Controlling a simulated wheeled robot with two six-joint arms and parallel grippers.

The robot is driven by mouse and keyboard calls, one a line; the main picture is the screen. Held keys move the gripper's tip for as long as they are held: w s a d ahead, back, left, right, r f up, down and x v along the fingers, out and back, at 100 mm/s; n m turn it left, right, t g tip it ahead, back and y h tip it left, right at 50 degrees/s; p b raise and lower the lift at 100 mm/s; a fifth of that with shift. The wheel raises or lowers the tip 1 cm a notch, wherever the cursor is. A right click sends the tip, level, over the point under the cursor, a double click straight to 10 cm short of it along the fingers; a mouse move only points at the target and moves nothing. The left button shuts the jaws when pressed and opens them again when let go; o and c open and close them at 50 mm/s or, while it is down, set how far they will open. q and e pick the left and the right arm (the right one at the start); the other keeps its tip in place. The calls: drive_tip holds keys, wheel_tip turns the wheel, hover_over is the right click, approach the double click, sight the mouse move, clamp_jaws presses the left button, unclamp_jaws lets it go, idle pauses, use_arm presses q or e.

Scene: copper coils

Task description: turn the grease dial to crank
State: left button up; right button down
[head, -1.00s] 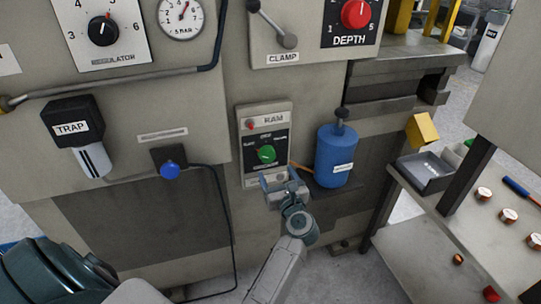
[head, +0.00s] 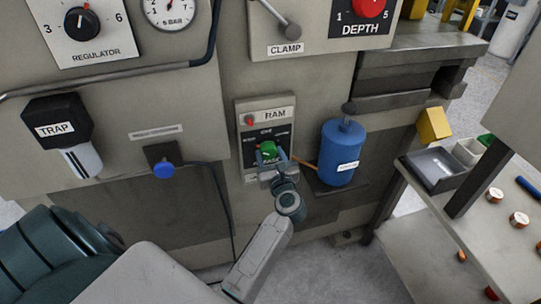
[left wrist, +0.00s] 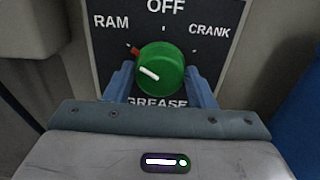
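The grease dial is a green round knob (head: 268,150) on a black plate in the RAM panel. In the left wrist view the dial (left wrist: 161,72) has OFF above it, RAM at upper left, CRANK at upper right and GREASE below. Its white line slants to the upper left, and a red mark shows at its edge on the RAM side. My left gripper (head: 274,164) is at the dial's lower edge. In the left wrist view its two blue fingers stand apart on either side of the dial; firm contact cannot be told. My right gripper is not in view.
A blue cylinder (head: 341,155) stands on a ledge just right of the panel. A blue knob (head: 164,170) and the black TRAP unit (head: 58,123) are on the left. A grey tray (head: 433,172) is on the bench at right.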

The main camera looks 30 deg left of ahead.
use_arm(q)
drive_tip(key=shift+c, duration=1.1)
